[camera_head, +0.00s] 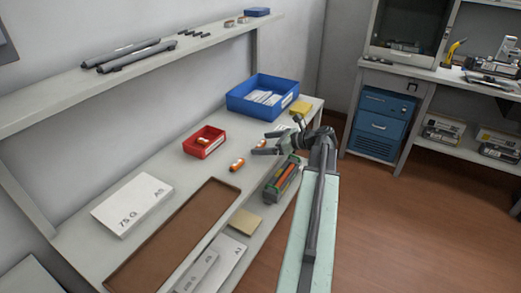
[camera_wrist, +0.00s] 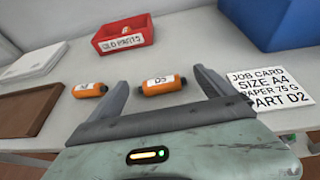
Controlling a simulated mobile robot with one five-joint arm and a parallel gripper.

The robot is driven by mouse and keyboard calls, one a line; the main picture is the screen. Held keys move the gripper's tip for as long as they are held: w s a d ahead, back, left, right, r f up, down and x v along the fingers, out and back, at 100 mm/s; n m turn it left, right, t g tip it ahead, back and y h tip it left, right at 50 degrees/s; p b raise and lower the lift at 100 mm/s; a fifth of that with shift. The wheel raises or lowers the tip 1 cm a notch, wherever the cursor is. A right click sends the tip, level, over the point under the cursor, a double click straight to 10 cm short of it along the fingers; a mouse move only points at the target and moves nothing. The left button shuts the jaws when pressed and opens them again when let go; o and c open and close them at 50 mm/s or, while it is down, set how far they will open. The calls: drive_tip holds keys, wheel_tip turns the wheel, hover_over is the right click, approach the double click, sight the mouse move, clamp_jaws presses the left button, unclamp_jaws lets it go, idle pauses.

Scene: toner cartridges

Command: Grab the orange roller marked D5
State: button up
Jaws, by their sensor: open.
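The orange roller marked D5 (camera_wrist: 163,86) lies on its side on the grey bench in the wrist view, its white label facing up. My gripper (camera_wrist: 162,83) is open, with one finger to each side of this roller in the picture; I cannot tell whether they touch it. In the head view the roller (camera_head: 261,144) shows as a small orange piece beside my gripper (camera_head: 264,143), partly hidden. A second orange roller (camera_wrist: 89,90) lies to the left, outside the fingers; its label is hard to read. It also shows in the head view (camera_head: 237,164).
A red bin (camera_wrist: 122,42) marked OLD PARTS holds an orange piece behind the rollers. A job card (camera_wrist: 262,88) reading PART D2 lies right of my fingers. A blue bin (camera_head: 233,102) stands beyond; a brown tray (camera_head: 219,187) and paper pack (camera_head: 133,202) lie nearer.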

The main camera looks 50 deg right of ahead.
drive_tip(key=shift+x, duration=1)
drive_tip(key=shift+s, duration=0.1)
drive_tip(key=c, duration=1.4)
drive_tip(key=shift+c, duration=0.2)
drive_tip(key=shift+r, duration=0.1)
